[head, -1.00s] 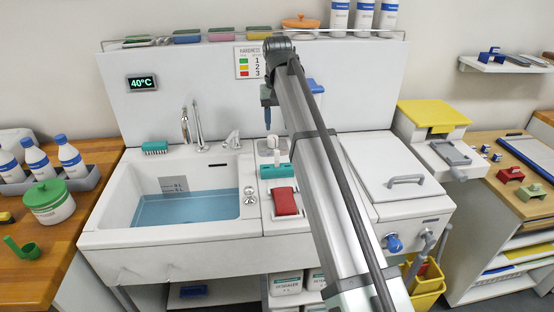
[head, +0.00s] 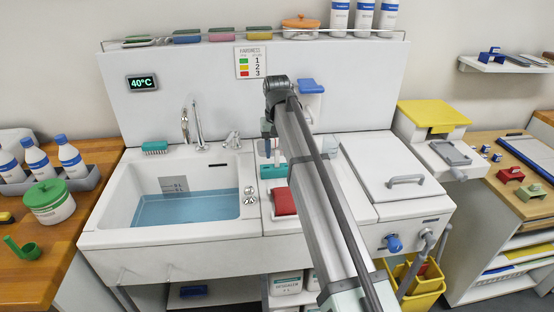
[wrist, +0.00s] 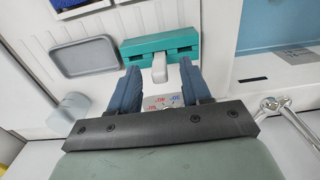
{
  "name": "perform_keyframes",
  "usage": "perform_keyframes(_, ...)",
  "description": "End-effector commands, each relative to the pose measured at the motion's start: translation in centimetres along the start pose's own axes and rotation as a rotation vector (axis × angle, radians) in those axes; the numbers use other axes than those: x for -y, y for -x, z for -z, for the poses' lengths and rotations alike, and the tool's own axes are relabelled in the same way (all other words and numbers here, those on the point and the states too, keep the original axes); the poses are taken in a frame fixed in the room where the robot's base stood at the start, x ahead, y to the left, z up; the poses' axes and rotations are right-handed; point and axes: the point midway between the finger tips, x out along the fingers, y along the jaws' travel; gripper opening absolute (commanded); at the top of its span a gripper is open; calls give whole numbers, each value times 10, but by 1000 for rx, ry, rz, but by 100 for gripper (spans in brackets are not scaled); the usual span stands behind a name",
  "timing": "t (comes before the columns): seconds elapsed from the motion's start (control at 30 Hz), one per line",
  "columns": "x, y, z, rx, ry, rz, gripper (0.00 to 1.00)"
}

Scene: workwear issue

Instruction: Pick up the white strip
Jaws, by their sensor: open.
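The white strip (wrist: 160,67) stands upright in a teal holder (wrist: 150,45) in the wrist view, and its end projects from the holder toward the camera. The holder (head: 273,171) also shows in the head view on the counter right of the sink, partly behind my arm; I cannot make out the strip clearly there. My gripper (wrist: 161,78) is open, with one blue finger on each side of the strip in the wrist view. Whether the fingers touch it I cannot tell. In the head view the gripper (head: 268,138) points down over the holder, mostly hidden by my arm.
A white piece with red and blue numbers (wrist: 163,102) lies behind the strip. A grey tray (wrist: 85,56) sits beside the holder. A red item (head: 283,202) lies in front of it. The sink (head: 187,200) with water is to the left, a tap (head: 197,125) behind it.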

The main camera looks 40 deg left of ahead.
Motion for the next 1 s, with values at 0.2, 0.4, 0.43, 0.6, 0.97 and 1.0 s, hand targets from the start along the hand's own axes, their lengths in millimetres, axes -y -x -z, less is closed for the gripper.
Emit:
perform_keyframes(0.2, 0, -30, -1, 1, 0, 0, 48)
perform_keyframes(0.4, 0, -35, 0, -1, 0, 0, 48)
perform_keyframes(0.43, 0, -35, 0, -1, 0, 0, 48)
perform_keyframes(0.6, 0, -35, 0, -1, 0, 0, 38)
perform_keyframes(0.97, 0, -35, 0, -1, 0, 0, 4)
perform_keyframes(1.0, 0, -35, 0, -1, 0, 0, 0)
